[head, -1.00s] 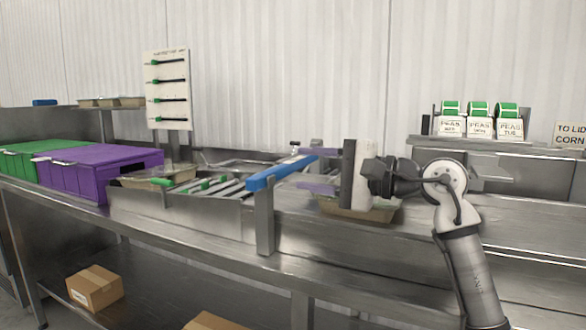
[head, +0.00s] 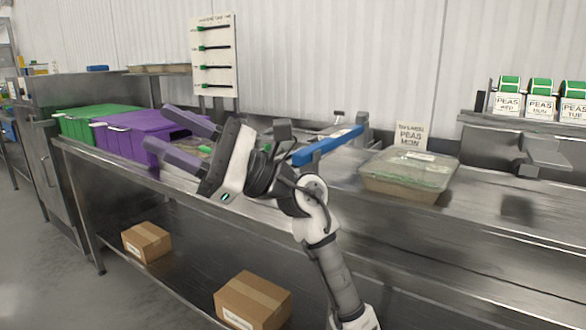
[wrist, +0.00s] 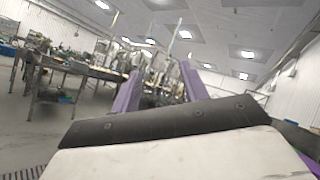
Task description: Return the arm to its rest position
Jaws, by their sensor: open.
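My arm reaches up from the bottom of the head view, folded in front of the counter. My gripper (head: 158,128) has two purple fingers spread apart, pointing left in front of the purple bin, with nothing between them. The wrist view also shows my gripper (wrist: 161,72) with its fingers apart and empty, facing the open room and ceiling. A covered tray (head: 408,172) stands on the counter to the right, clear of my gripper.
The steel counter (head: 480,225) runs along my front. A green bin (head: 85,122) and purple bin (head: 125,142) stand at left. A blue bar (head: 327,146) rises behind my arm. Cardboard boxes (head: 252,300) lie on the lower shelf. The floor (head: 60,285) at left is clear.

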